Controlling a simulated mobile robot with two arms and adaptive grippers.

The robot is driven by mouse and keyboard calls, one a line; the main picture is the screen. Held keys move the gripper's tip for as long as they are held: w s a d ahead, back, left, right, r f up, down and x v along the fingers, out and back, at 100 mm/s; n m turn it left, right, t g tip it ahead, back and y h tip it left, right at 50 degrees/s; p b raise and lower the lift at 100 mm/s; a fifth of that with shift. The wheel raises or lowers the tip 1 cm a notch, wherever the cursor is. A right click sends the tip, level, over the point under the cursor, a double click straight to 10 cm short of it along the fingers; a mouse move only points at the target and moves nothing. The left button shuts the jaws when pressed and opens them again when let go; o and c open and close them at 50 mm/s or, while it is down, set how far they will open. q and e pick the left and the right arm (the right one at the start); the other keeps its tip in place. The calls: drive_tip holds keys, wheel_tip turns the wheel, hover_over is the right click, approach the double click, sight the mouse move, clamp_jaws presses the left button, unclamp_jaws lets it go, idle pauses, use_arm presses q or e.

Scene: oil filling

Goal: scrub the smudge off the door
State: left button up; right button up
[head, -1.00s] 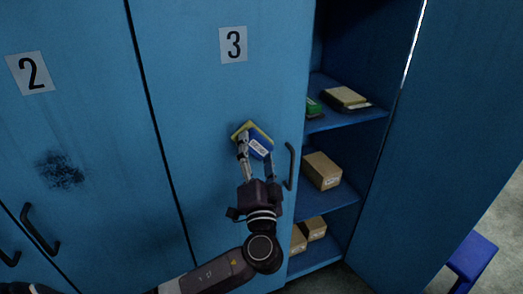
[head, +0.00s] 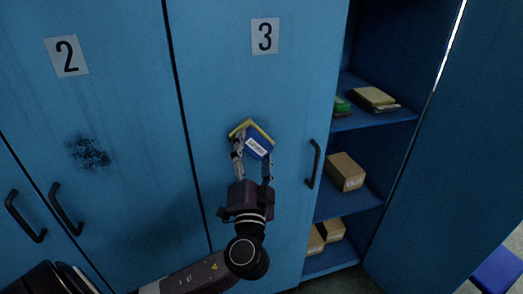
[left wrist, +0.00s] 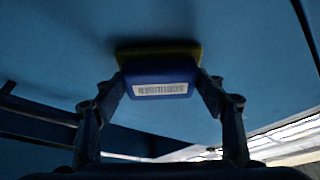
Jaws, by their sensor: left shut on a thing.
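A dark smudge (head: 88,152) marks the blue door numbered 2 (head: 120,110), left of my gripper in the head view. My left gripper (head: 252,158) is shut on a blue and yellow sponge (head: 258,148) in front of the door numbered 3 (head: 225,80). My right gripper is not in view.
Black handles (head: 66,209) stick out of the doors, one (head: 314,163) right of my gripper. An open locker at right holds cardboard boxes (head: 345,172) on blue shelves (head: 375,118). Its open door (head: 435,170) stands at far right. A blue object (head: 497,270) is on the floor.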

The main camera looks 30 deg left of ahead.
use_arm(q)
drive_tip(key=shift+r+p, duration=0.95)
drive_tip(key=shift+r, duration=0.3)
drive_tip(key=shift+w+d+f, duration=0.1)
drive_tip(key=shift+w+d, duration=0.1)
drive_tip(key=shift+w, duration=0.05)
drive_tip(key=shift+w+d+b, duration=0.5)
drive_tip(key=shift+w+d, duration=0.45)
drive_tip(key=shift+w, duration=0.2)
drive_tip(key=shift+w+d+b, duration=0.6)
drive_tip(key=shift+w+d, duration=0.65)
drive_tip(key=shift+w, duration=0.2)
drive_tip(key=shift+w+d+b, duration=0.65)
drive_tip(key=shift+w+d, duration=0.3)
drive_tip(key=shift+w, duration=0.15)
drive_tip(key=shift+w+d, duration=0.3)
drive_tip(key=shift+w, duration=0.05)
drive_tip(key=shift+b, duration=0.35)
drive_tip(key=shift+s+a, duration=1.3)
drive_tip(key=shift+s, duration=0.1)
drive_tip(key=shift+s+a, duration=1.25)
drive_tip(key=shift+s, duration=0.2)
drive_tip(key=shift+s+a, duration=1.2)
drive_tip(key=shift+s, duration=0.25)
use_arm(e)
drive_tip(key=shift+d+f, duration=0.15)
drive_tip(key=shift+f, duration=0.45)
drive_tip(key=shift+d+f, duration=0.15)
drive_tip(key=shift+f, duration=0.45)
